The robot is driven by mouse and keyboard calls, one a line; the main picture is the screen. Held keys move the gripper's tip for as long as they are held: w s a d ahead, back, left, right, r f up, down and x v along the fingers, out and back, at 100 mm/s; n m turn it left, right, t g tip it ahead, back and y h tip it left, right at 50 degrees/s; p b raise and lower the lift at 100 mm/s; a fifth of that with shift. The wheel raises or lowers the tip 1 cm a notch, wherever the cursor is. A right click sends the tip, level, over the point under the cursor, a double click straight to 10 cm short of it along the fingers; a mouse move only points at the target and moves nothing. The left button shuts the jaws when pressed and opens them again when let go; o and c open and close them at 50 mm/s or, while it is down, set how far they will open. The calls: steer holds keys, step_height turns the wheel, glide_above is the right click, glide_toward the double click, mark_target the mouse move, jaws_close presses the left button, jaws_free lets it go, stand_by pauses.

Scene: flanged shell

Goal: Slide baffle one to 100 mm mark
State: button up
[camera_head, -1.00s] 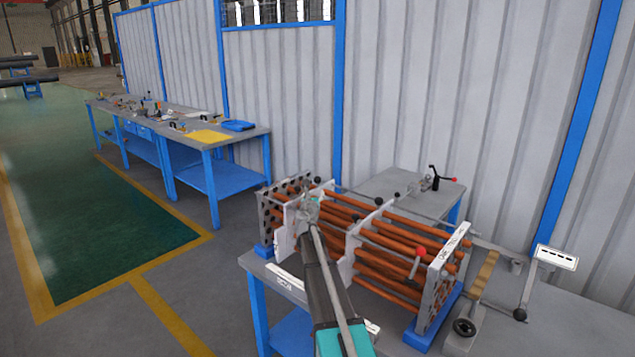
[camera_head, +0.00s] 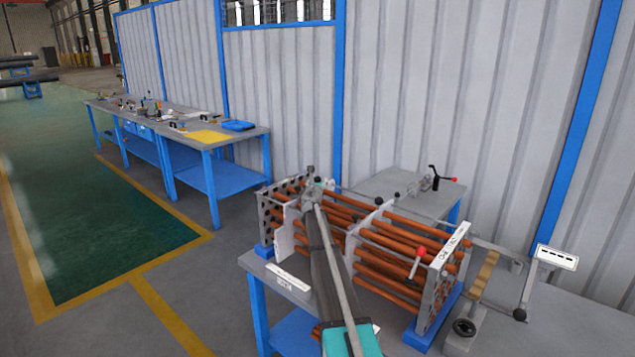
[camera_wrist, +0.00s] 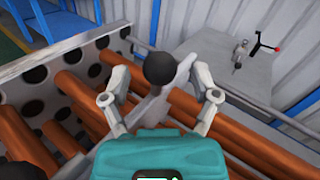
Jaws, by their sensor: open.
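A rack of orange-brown tubes (camera_head: 400,245) stands on a bench, with a holed end plate (camera_head: 267,213) at its left. A pale baffle plate (camera_head: 285,243) stands just right of that end plate; a second one (camera_head: 352,248) is near mid-rack. I cannot tell which is baffle one. My gripper (camera_head: 313,186) is over the rack's left part, near the first baffle. In the wrist view my gripper (camera_wrist: 160,100) is open, its fingers either side of a grey piece topped by a black ball knob (camera_wrist: 160,69). Contact is unclear. No 100 mm mark is readable.
A labelled end plate (camera_head: 440,285) closes the rack's right side, with a red-knobbed lever (camera_head: 419,252) beside it. A white strip (camera_head: 288,282) lies along the front bench edge. A clamp (camera_head: 434,180) stands on the table behind. My arm covers part of the rack's front.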

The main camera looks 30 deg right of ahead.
steer(key=shift+w+d, duration=0.4)
steer(key=shift+w, duration=0.2)
steer(key=shift+s, duration=0.1)
jaws_close()
